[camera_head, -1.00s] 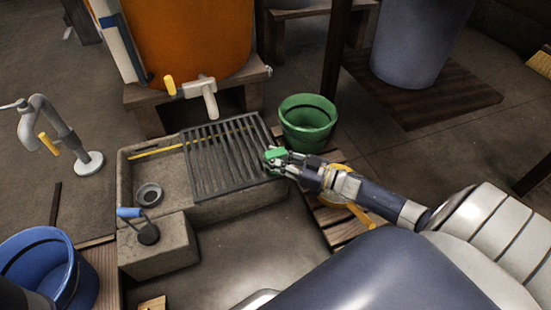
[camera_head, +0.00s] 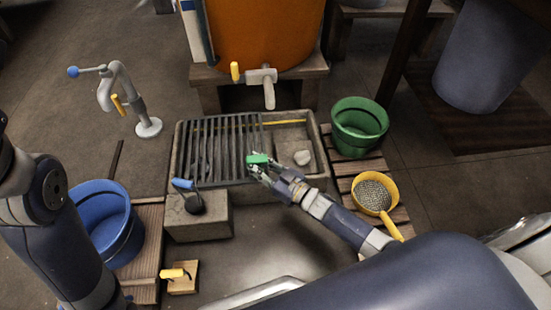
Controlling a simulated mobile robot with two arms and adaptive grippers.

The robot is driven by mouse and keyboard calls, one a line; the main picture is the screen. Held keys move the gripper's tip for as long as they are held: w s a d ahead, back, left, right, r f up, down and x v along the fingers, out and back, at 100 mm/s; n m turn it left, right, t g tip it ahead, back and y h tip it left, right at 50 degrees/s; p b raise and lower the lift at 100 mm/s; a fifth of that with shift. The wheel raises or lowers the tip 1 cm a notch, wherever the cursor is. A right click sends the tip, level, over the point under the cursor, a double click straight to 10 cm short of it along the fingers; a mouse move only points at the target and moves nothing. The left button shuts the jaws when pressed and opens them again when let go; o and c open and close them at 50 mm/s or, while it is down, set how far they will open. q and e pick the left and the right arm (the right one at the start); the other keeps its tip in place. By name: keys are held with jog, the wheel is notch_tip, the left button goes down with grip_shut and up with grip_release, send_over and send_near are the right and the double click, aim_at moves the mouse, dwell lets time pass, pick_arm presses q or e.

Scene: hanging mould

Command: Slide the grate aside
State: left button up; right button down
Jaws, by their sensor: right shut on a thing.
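The dark slatted grate (camera_head: 214,148) lies over the left part of the stone basin (camera_head: 321,176) in the head view. My right gripper (camera_head: 259,168) is shut on the green grip (camera_head: 257,159) at the grate's right edge. The right part of the basin is uncovered, and a small pale lump (camera_head: 302,157) lies in it. The basin floor under the grate is mostly hidden by the slats. My left arm shows at the left, but its gripper is out of the picture.
A green bucket (camera_head: 359,128) and a yellow sieve (camera_head: 374,194) stand on slats to the right. A blue bucket (camera_head: 103,225) is at the left. A tap (camera_head: 263,79) hangs above the basin's back edge. A stone block (camera_head: 199,219) with a blue-handled tool adjoins the front.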

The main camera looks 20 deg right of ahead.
jog(key=shift+s+a+f, duration=0.1)
jog(key=shift+a, duration=0.9)
jog(key=c, duration=1.4)
grip_release()
jog(key=shift+d, duration=0.1)
jog(key=shift+d, duration=0.15)
jog(key=shift+s+d, duration=0.2)
jog(key=shift+s, duration=0.05)
jog(key=v, duration=1.1)
jog(key=shift+s, duration=0.1)
